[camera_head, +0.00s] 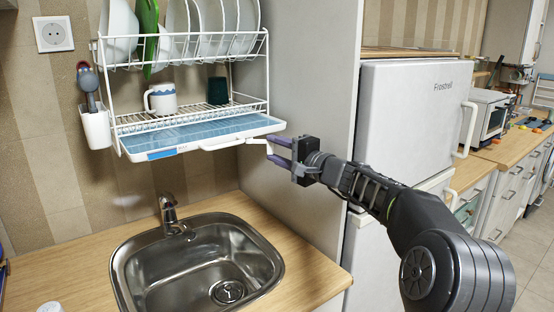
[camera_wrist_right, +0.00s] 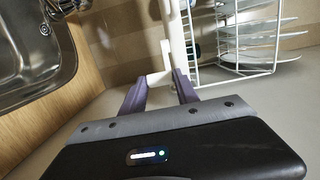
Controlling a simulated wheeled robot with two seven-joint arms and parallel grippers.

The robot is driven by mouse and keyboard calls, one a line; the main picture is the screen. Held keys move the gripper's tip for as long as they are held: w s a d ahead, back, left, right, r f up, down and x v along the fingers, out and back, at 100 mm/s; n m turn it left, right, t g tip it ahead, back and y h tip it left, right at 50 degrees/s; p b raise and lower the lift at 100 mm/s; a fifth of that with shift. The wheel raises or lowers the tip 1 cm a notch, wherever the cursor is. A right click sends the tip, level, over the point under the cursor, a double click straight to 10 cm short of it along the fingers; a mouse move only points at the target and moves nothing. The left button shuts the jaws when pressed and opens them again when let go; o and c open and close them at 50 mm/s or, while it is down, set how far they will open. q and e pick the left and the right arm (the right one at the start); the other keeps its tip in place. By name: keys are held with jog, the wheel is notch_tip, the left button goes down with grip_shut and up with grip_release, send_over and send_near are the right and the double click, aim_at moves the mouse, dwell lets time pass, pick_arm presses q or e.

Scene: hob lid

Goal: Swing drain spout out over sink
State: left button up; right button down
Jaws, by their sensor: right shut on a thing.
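The drain spout (camera_head: 256,142) is a thin white piece at the right end of the blue-and-white drip tray (camera_head: 190,138) under the dish rack. My right gripper (camera_head: 275,150) reaches in from the right, and its purple fingers are shut on the spout's outer end. In the right wrist view the white spout (camera_wrist_right: 165,58) runs down between the two fingers (camera_wrist_right: 160,86), beside the long white tray edge. The steel sink (camera_head: 200,262) lies below and to the left of the gripper. My left gripper is not in view.
The white wire dish rack (camera_head: 190,113) holds plates, a mug (camera_head: 161,100) and a dark green cup (camera_head: 218,91). A faucet (camera_head: 172,215) stands behind the sink. A tall grey panel (camera_head: 305,100) and fridge (camera_head: 410,110) stand close to my right arm. Air above the sink is free.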

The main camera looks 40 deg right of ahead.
jog(key=s+a+m+g+h+b, duration=0.1)
jog(key=a+m+g+h+b, duration=0.4)
jog(key=m+h, duration=0.5)
jog(key=shift+s+a+g+h+b, duration=0.15)
jog(key=shift+a+g+h+b, duration=0.25)
jog(key=shift+a+h+b, duration=1.3)
jog(key=shift+d+h+p, duration=0.5)
jog(key=shift+d+h, duration=0.2)
jog(key=shift+d, duration=0.25)
jog(key=c, duration=0.9)
grip_release()
jog(key=shift+s, duration=0.15)
jog(key=b+v, duration=0.1)
jog(key=v, duration=0.6)
jog(key=shift+s+a, duration=0.2)
jog(key=shift+a, duration=0.1)
